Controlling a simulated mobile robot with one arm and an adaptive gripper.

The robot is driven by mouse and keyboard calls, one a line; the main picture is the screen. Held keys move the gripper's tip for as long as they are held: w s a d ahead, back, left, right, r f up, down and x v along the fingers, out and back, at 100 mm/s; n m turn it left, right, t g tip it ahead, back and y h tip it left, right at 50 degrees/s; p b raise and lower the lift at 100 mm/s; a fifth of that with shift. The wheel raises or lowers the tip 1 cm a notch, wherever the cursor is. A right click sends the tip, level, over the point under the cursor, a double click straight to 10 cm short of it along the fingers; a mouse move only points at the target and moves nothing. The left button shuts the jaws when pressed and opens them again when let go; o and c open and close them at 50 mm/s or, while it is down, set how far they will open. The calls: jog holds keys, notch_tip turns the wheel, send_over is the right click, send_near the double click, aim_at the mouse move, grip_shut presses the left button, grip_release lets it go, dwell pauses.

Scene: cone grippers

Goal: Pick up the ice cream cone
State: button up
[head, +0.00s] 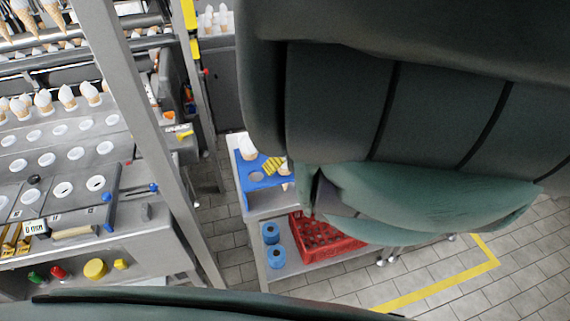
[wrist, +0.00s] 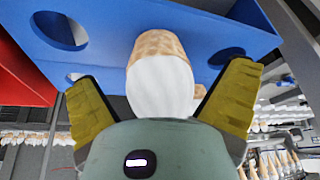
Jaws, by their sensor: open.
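An ice cream cone (wrist: 160,78), with white ice cream and a tan waffle part, is large in the wrist view. It stands in front of a blue holder (wrist: 115,15) with round holes. My gripper (wrist: 162,80) is open, with one yellow finger on each side of the cone and gaps visible between them. In the head view, one yellow finger of my gripper (head: 273,164) shows over the blue holder (head: 262,184). A cone (head: 249,148) shows at the holder's back left, and part of another (head: 285,169) shows beside the finger. My arm hides the holder's right side.
The holder is on a grey cart with a red crate (head: 318,240) and two blue rolls (head: 272,245) on its lower shelf. A grey machine (head: 75,170) with several cones stands at left, behind a metal post (head: 150,140). Tiled floor at lower right is clear.

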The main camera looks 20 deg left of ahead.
jog(key=c, duration=0.9)
jog(key=shift+r, duration=0.2)
